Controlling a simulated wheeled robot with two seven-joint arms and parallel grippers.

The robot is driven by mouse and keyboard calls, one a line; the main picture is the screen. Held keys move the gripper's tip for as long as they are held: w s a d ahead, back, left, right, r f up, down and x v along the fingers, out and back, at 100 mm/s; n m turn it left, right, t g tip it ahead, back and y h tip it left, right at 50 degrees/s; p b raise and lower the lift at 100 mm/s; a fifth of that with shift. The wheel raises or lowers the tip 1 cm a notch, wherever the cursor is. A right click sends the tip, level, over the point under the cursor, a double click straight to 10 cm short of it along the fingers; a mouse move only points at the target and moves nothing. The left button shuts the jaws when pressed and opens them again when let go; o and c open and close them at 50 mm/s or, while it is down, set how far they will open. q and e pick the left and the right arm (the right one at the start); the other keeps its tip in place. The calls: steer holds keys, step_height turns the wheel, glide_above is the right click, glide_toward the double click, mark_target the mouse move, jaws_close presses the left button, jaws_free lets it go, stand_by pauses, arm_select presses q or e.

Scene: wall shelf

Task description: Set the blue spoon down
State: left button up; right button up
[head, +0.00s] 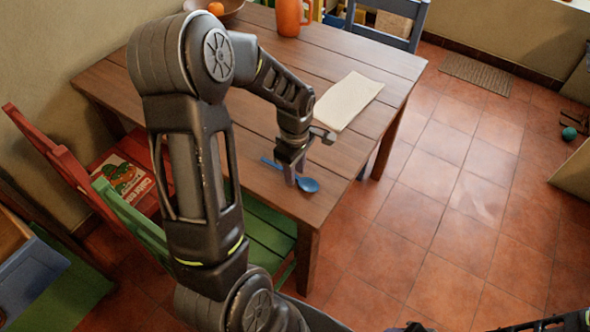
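The blue spoon (309,185) is at the near right corner of the wooden table (330,205), its bowl toward the right and its handle toward the upper left. My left gripper (291,180) points down over the spoon, with its fingers around the handle close to the bowl. It looks shut on the spoon, though the arm hides part of the grip. The spoon is at or just above the tabletop; I cannot tell if it touches. Only dark parts of my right arm show at the bottom right edge, and its fingers cannot be made out.
A cream cloth or mat (347,101) lies on the table beyond the gripper. An orange jug (288,17) and a bowl with an orange fruit (216,9) stand at the far end. A red chair (62,165) and a green chair (262,236) stand close to the table.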

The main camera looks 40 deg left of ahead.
arm_select(q)
step_height(320, 180, up, 12)
stand_by(0.4)
stand_by(0.6)
